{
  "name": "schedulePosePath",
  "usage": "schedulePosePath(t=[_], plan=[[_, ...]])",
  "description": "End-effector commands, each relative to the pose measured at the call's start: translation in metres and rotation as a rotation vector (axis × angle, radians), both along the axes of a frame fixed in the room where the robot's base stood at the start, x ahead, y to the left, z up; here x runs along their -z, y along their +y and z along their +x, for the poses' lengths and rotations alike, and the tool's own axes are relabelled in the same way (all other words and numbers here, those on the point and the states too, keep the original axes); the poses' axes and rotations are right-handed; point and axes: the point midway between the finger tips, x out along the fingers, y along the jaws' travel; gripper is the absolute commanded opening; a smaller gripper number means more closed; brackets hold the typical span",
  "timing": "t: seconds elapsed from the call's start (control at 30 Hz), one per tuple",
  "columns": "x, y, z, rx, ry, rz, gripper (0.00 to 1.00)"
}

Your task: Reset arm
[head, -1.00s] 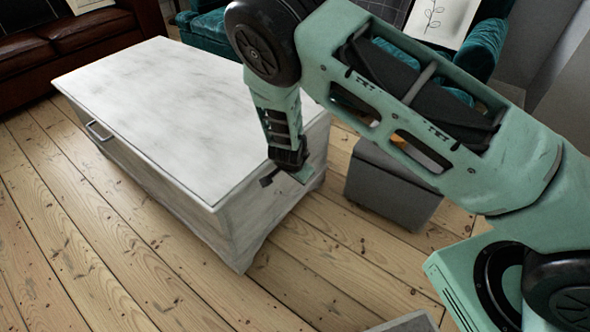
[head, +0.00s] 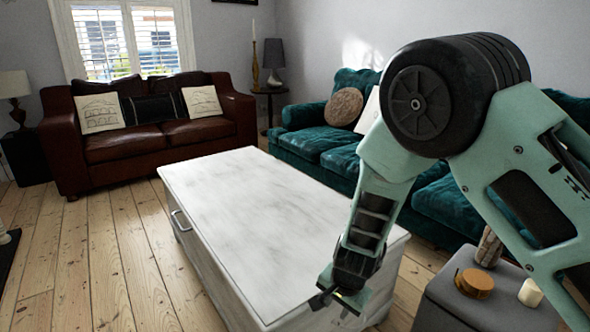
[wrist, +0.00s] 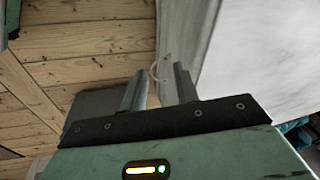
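My green arm comes in from the right in the head view and bends down at a large black joint. My gripper (head: 338,298) hangs by the near right end of the white chest-like coffee table (head: 245,215). I cannot tell whether it touches the table. In the wrist view my gripper (wrist: 160,73) has its two grey fingers apart, with nothing held between them. The table's pale side (wrist: 235,60) shows at the right there, and a thin pale curved piece, perhaps a handle, shows beyond the finger gap.
A grey ottoman (head: 470,312) stands at the lower right with a brown round tin (head: 474,283), a white candle (head: 530,293) and a patterned cylinder (head: 488,247). A brown leather sofa (head: 150,150) and a teal sofa (head: 335,160) stand behind. The floorboards at left are clear.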

Motion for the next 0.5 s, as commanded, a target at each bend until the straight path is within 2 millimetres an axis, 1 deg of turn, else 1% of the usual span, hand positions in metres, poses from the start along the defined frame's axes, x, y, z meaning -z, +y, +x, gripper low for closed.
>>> schedulePosePath(t=[0.03, 0.07, 0.1, 0.17, 0.2, 0.23, 0.33, 0.4, 0.5], plan=[[-0.025, 0.012, -0.014, -0.073, 0.018, 0.038, 0.3], [-0.038, 0.019, -0.025, -0.126, 0.032, 0.056, 0.3], [-0.055, 0.026, -0.039, -0.196, 0.048, 0.077, 0.3], [-0.081, 0.035, -0.061, -0.306, 0.066, 0.101, 0.3], [-0.097, 0.039, -0.076, -0.38, 0.076, 0.114, 0.3], [-0.109, 0.042, -0.088, -0.436, 0.082, 0.12, 0.3], [-0.146, 0.042, -0.129, -0.629, 0.094, 0.124, 0.3], [-0.168, 0.038, -0.157, -0.762, 0.097, 0.109, 0.3], [-0.191, 0.025, -0.193, -0.933, 0.101, 0.068, 0.3]])
